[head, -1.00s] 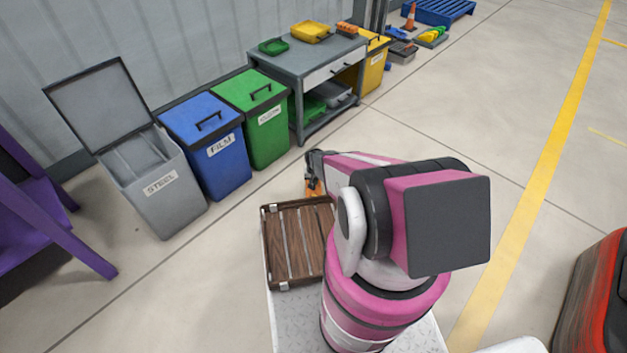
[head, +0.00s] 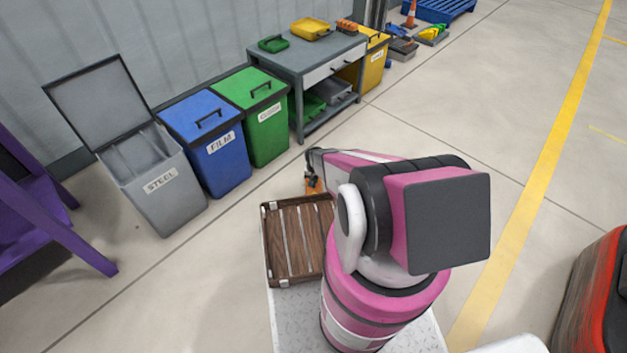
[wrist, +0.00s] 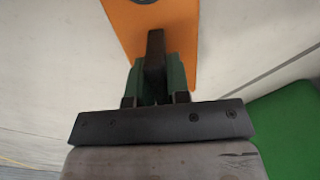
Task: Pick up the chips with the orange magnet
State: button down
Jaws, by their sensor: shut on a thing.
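The orange magnet (head: 313,187) hangs below my gripper (head: 314,163), just beyond the wooden crate, and is partly hidden by my arm in the head view. In the wrist view it is a flat orange plate (wrist: 182,45) with a dark round part at the top edge. My gripper (wrist: 155,80) is shut on its dark upright handle, between green finger pads. I cannot make out any chips for sure; one tiny dark speck (head: 137,227) lies on the floor in front of the steel bin.
An open grey STEEL bin (head: 165,205), a closed blue FILM bin (head: 222,170) and a closed green bin (head: 268,140) stand along the wall. A workbench (head: 290,62) follows. A purple stand (head: 60,235) is at left. The slatted wooden crate (head: 268,250) rides beside my arm.

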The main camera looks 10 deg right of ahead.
jog(key=shift+f, duration=0.6)
dwell(1.1)
jog(key=shift+r, duration=0.1)
jog(key=shift+r, duration=5.45)
